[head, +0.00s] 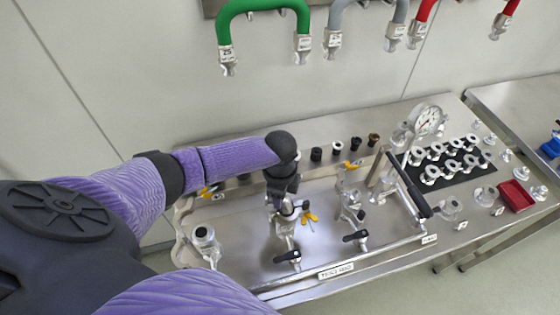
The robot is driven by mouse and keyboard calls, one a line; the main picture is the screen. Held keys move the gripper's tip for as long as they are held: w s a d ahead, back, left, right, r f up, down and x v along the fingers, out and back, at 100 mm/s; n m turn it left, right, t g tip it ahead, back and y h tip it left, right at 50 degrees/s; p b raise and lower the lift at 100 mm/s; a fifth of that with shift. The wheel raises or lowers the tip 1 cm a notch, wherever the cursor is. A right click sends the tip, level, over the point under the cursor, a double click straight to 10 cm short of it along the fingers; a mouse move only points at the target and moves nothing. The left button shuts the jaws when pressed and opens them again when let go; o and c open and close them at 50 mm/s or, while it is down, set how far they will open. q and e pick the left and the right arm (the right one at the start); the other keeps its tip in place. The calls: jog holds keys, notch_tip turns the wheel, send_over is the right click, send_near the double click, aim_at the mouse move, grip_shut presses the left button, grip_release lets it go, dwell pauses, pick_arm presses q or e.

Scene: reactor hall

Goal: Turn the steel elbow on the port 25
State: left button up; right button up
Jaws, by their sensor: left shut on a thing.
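My left gripper (284,200) points down over the middle port of the steel bench. It is shut on the steel elbow (287,209), which is mostly hidden by the fingers. A clamp with an orange wing nut (310,217) sits just right of the fingertips. Below it is a steel valve with a black handle (289,257). The port number on the bench is too small to read. My right gripper is not in view.
A second valve assembly (351,207) stands to the right, and an open steel fitting (204,237) to the left. A black-handled bar (408,185) and a pressure gauge (427,120) rise further right. A red tray (515,196) and small fittings lie beyond. Coloured hoses, one green (262,6), hang on the wall.

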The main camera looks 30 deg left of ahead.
pick_arm(q)
jog(key=shift+n, duration=0.5)
jog(key=shift+s, duration=0.1)
jog(key=shift+s+r+n+p, duration=0.1)
jog(key=shift+n+p, duration=0.4)
jog(key=shift+p, duration=0.25)
jog(key=shift+d+n+p, duration=0.1)
jog(key=shift+n+p, duration=0.25)
jog(key=shift+n, duration=0.45)
